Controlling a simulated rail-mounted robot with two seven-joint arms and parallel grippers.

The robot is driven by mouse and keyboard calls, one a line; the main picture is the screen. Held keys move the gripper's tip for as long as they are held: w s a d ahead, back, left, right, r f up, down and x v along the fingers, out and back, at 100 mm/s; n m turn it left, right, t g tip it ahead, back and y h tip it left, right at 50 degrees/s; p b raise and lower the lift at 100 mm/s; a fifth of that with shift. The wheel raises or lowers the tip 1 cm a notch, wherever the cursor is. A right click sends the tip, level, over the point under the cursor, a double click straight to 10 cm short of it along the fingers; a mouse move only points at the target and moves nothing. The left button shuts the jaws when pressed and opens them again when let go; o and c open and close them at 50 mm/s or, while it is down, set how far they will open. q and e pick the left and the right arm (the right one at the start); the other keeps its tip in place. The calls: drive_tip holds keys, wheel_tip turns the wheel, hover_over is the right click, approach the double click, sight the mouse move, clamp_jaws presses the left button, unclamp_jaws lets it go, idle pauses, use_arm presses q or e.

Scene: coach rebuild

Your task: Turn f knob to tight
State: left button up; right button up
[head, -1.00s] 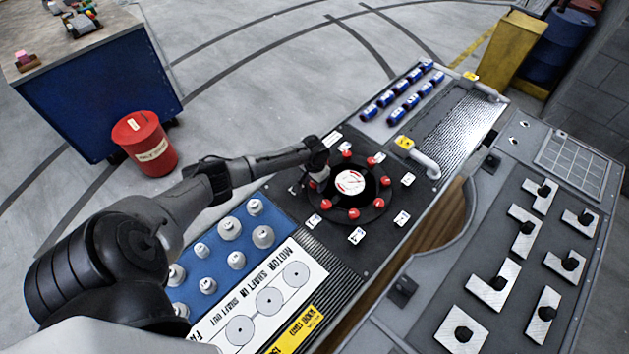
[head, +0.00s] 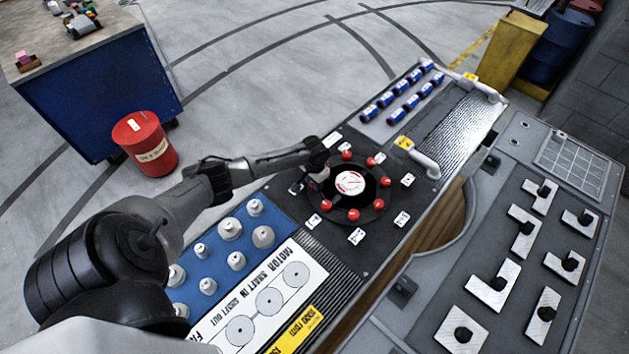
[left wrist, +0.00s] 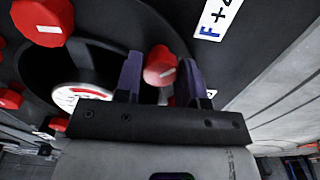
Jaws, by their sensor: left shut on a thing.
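The f knob (left wrist: 160,68) is a red knob with a white mark on its face. In the left wrist view it sits between the two purple fingers of my left gripper (left wrist: 160,78), which is shut on it. A label reading "F" with a plus sign (left wrist: 217,18) lies beside it. In the head view my left gripper (head: 318,178) is at the left edge of the round black dial plate (head: 376,212) and hides the knob. Several other red knobs (head: 354,214) ring the white gauge (head: 350,182). My right gripper is not in view.
Blue cylinders (head: 412,100) and a grey handle (head: 424,162) are beyond the dial. A blue tray of grey shaft pieces (head: 210,262) lies under my left arm. A panel of metal plates (head: 490,292) is at the right. A red bin (head: 146,146) stands at the left.

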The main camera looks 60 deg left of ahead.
use_arm(q)
drive_tip(key=m+p, duration=0.1)
drive_tip(key=m, duration=0.2)
drive_tip(key=shift+r+m, duration=0.1)
drive_tip(key=shift+m, duration=0.3)
drive_tip(key=m, duration=0.4)
drive_tip(key=shift+m, duration=0.3)
drive_tip(key=m, duration=0.3)
drive_tip(key=shift+m, duration=0.3)
drive_tip(key=m, duration=0.3)
drive_tip(key=shift+m, duration=0.4)
drive_tip(key=shift+m+b, duration=0.3)
drive_tip(key=shift+m, duration=0.4)
drive_tip(key=o, duration=0.9)
